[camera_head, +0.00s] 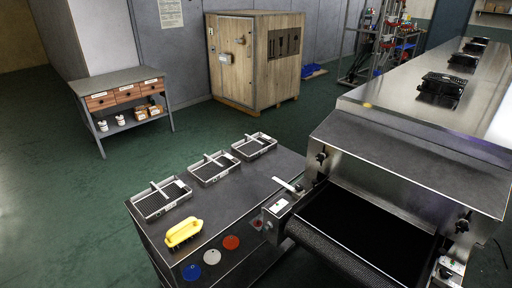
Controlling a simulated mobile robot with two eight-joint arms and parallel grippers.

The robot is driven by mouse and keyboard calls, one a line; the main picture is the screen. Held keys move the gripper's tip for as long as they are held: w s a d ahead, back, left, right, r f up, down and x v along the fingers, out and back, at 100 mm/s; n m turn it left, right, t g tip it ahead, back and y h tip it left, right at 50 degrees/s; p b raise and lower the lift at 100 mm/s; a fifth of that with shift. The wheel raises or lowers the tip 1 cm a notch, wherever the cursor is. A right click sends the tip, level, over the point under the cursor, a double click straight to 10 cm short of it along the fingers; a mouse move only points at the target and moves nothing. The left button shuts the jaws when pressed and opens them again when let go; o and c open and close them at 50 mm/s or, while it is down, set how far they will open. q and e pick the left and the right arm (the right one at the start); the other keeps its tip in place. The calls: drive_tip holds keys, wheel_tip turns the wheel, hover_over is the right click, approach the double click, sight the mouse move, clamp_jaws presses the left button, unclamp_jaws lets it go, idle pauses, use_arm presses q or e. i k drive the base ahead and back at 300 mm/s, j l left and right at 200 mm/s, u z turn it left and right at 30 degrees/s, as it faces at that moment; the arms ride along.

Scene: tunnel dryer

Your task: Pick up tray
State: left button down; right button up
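Three similar grey trays with dark ribbed floors and a raised light bar across each stand in a row on a dark metal table. The near tray (148,207) is at the left, the middle tray (228,174) is behind it, and the far tray (267,148) is at the back. The table (265,205) is left of the dryer. Neither of my grippers shows in the head view, and nothing is seen touching the trays.
A yellow brush (183,232) lies in front of the near tray. The tunnel dryer (420,150) with its black belt (350,225) stands right of the table. A wooden cabinet (285,60) and a drawer bench (125,97) stand behind. Green floor (70,215) is clear at left.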

sight(251, 148)
drive_tip(key=i, duration=0.95)
drive_tip(key=i+u, duration=0.15)
drive_tip(key=u, duration=0.2)
drive_tip(key=i+u, duration=0.15)
drive_tip(key=u, duration=0.15)
drive_tip(key=i+l+u, duration=0.1)
drive_tip(key=u, duration=0.6)
drive_tip(key=i+l, duration=0.05)
